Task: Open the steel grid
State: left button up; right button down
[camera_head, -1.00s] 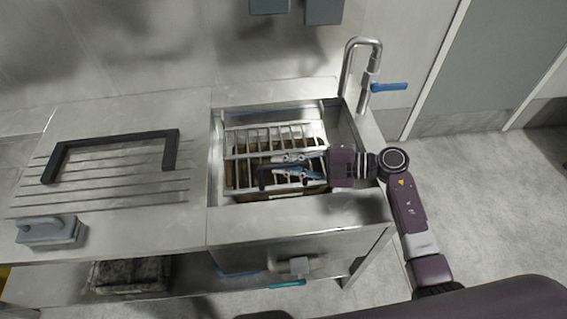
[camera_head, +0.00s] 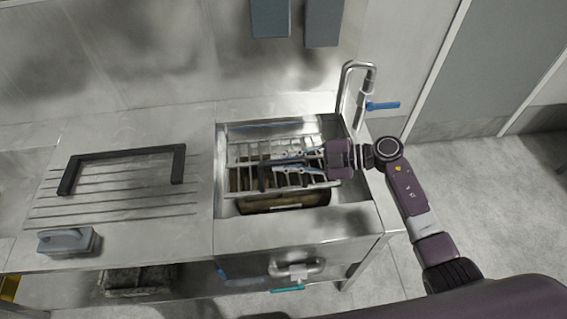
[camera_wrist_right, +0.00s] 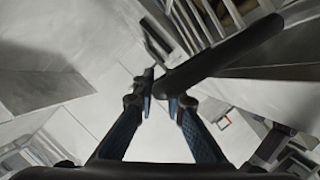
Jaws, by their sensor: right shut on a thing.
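The steel grid (camera_head: 240,150) is a frame of pale metal bars in the sink (camera_head: 222,185) on the right of the counter. Its front edge appears raised or shifted back, leaving a gap above a brown, box-like thing (camera_head: 290,201) in the sink. My right gripper (camera_head: 278,162) reaches in from the right over the grid. It is shut on the grid's dark handle (camera_head: 263,176). The handle shows as a black bar (camera_wrist_right: 225,52) at the fingertips (camera_wrist_right: 165,88) in the right wrist view. My left gripper is not in view.
A tall tap (camera_head: 343,95) with a blue lever (camera_head: 383,105) stands behind the sink's right corner. Two grey boxes (camera_head: 270,15) hang above.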

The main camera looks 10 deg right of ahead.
jog(key=w+r+m+g+p, duration=0.1)
jog(key=w+r+m+p, duration=0.2)
jog(key=r, duration=0.7)
jog(key=shift+w+r+g+p, duration=0.35)
jog(key=shift+w+p, duration=0.75)
jog(key=shift+w, duration=1.05)
